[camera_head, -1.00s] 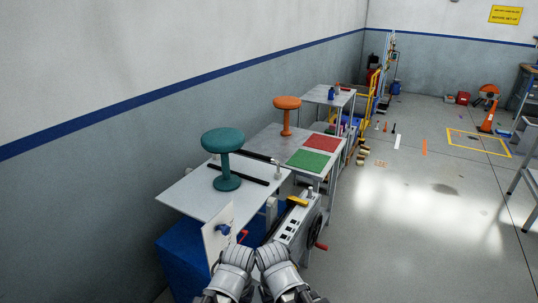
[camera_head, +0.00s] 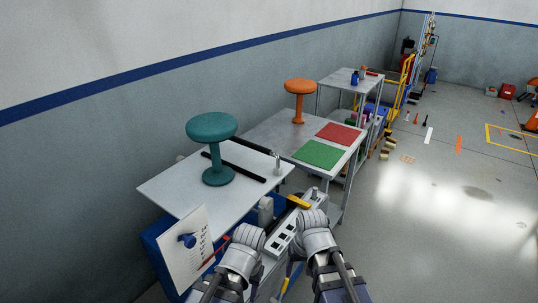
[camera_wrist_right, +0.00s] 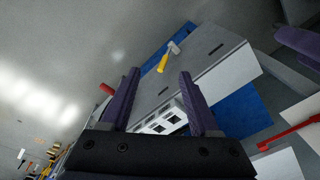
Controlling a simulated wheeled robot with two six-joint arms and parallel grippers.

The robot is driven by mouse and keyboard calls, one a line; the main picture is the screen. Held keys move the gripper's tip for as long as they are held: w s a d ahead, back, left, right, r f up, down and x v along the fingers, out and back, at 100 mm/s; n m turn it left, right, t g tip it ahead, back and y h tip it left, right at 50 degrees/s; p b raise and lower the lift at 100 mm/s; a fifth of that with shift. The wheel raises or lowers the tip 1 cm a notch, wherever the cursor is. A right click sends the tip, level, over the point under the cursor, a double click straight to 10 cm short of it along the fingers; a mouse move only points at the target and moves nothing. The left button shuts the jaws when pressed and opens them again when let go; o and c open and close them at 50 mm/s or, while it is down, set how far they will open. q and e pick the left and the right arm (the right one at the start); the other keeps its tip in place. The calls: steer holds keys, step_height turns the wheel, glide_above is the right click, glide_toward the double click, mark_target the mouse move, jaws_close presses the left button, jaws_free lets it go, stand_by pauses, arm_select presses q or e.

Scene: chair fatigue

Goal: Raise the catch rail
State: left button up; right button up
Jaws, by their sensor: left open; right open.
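A teal stool (camera_head: 213,145) stands upright on a white-topped bench (camera_head: 165,190). Long black rails (camera_head: 235,167) lie across that top beside the stool; I cannot tell which part is the catch rail. My left gripper (camera_head: 248,237) is in front of the bench, near a white panel with a blue knob (camera_head: 187,241). My right gripper (camera_head: 313,222) is by a pale block with dark square openings (camera_head: 284,238). Its purple fingers are apart and empty in the right wrist view (camera_wrist_right: 158,85). In the head view the fingertips of both grippers are hard to make out.
A yellow-handled part (camera_head: 298,201) sits at the bench's right end. Beyond stands a grey table with a green mat (camera_head: 319,154), a red mat (camera_head: 339,133) and an orange stool (camera_head: 299,95). A wall runs behind. The floor at right is mostly clear.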

steer(key=w+f+m+t+y+b, duration=0.2)
steer(key=w+m, duration=0.1)
steer(key=w, duration=0.6)
steer(key=m+t+y+b, duration=0.1)
steer(key=m+t+y, duration=0.65)
steer(key=m, duration=0.75)
glide_toward(266, 151)
steer(key=a+f+t, duration=0.1)
steer(key=w+a+f+t+h, duration=0.1)
steer(key=shift+w+a+f, duration=0.2)
steer(key=shift+f, duration=0.15)
steer(key=shift+w+d+r+t, duration=0.1)
steer(key=shift+w+r+t, duration=0.15)
steer(key=shift+b+x, duration=1.05)
steer(key=shift+x, duration=2.85)
jaws_close()
